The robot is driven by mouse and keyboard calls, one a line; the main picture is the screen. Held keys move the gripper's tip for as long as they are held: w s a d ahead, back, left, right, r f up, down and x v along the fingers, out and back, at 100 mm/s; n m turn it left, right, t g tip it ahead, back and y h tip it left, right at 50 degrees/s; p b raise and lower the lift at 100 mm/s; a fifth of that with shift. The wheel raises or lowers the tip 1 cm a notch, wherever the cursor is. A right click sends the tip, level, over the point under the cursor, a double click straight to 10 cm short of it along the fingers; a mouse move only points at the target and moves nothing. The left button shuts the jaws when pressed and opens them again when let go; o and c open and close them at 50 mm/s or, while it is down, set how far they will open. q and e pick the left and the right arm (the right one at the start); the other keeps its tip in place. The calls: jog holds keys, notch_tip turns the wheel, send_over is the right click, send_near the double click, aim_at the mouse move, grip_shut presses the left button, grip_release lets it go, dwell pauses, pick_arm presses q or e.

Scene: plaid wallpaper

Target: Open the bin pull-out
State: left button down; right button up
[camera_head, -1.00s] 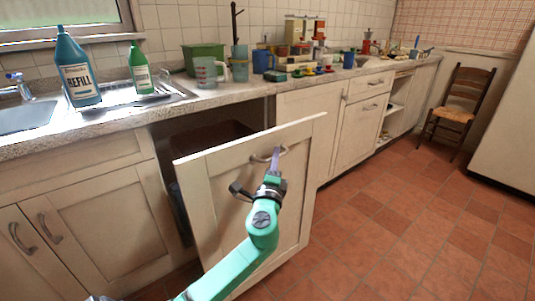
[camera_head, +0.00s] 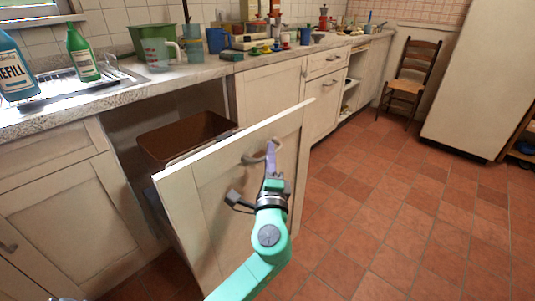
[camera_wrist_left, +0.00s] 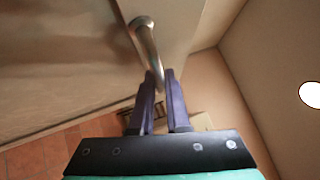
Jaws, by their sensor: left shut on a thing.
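The bin pull-out (camera_head: 215,200) is a cream panelled front standing well out from the cabinet row. A brown bin (camera_head: 185,137) shows behind it in the dark opening. A curved metal handle (camera_head: 250,158) is on the upper part of the front. My left gripper (camera_head: 271,152) is at this handle. In the left wrist view its purple fingers (camera_wrist_left: 160,85) are shut on the handle (camera_wrist_left: 147,45).
The counter (camera_head: 120,93) holds a blue refill bottle (camera_head: 14,70), a green bottle (camera_head: 82,55) and a clear jug (camera_head: 157,52). A wooden chair (camera_head: 408,78) stands at the back right. The tiled floor (camera_head: 400,220) on the right is clear.

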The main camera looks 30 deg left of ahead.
pick_arm(q)
jog(key=c, duration=0.9)
grip_release()
pick_arm(e)
jog(key=shift+f, duration=0.1)
pick_arm(q)
jog(key=b+v, duration=0.1)
jog(key=v, duration=1.3)
jog(key=shift+s+b, duration=0.25)
jog(key=shift+b, duration=0.1)
pick_arm(e)
jog(key=r, duration=0.4)
jog(key=shift+w+a, duration=0.3)
jog(key=shift+w, duration=0.1)
